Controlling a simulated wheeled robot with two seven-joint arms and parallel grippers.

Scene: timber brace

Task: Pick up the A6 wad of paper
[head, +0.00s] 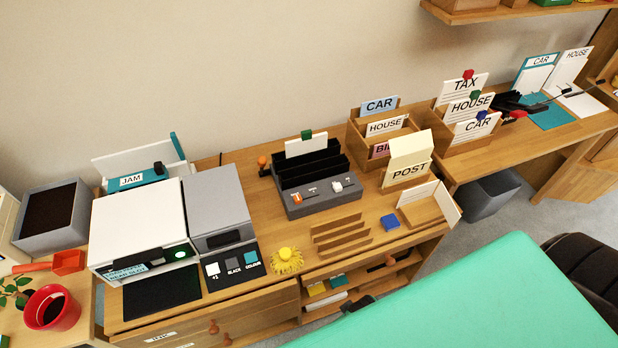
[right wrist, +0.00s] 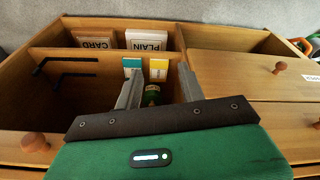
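No label reading A6 is legible, so I cannot tell which item is the A6 wad of paper. In the right wrist view, a teal pack (right wrist: 131,66) and a yellow pack (right wrist: 157,70) stand in an open wooden compartment. Both have pale tops. My right gripper (right wrist: 160,78) has its fingers apart over this compartment, close to the packs. A small green and yellow item (right wrist: 151,94) shows between the fingers, which look empty. In the head view, yellow (head: 315,288) and teal (head: 338,281) items lie in the open storage under the desk. My left gripper is not in view.
Two black hooked bars (right wrist: 75,80) are at left. Wooden drawer fronts with knobs (right wrist: 278,68) are at right. The desk above holds a printer (head: 140,215) and several sorters.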

